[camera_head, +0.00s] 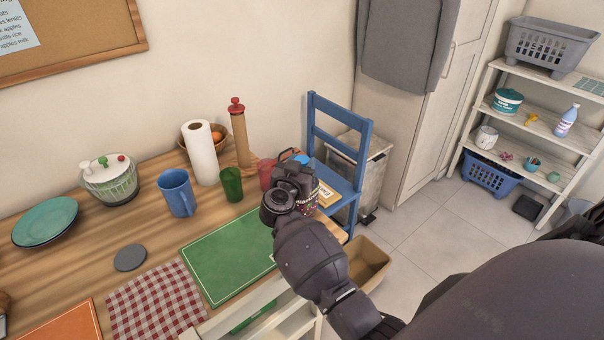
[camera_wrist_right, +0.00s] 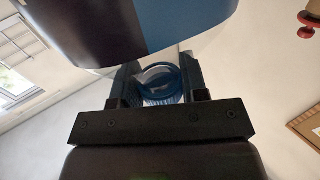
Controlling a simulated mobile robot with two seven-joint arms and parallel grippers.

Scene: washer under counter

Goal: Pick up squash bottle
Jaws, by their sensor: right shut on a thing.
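My right gripper (camera_head: 290,160) is over the right end of the wooden counter, near the blue chair. It is shut on the squash bottle, whose blue top (camera_head: 302,159) shows beside the fingers. My gripper and wrist hide most of the bottle in the head view. In the right wrist view, a ribbed blue cap (camera_wrist_right: 161,88) sits between the two fingers. A large, close blue and dark surface fills the top of that view. I cannot tell whether the bottle touches the counter. My left gripper is not in view.
A red cup (camera_head: 266,174), a green cup (camera_head: 231,185) and a paper towel roll (camera_head: 200,153) stand left of the gripper. A green board (camera_head: 228,262) lies in front. The blue chair (camera_head: 338,142) is close on the right.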

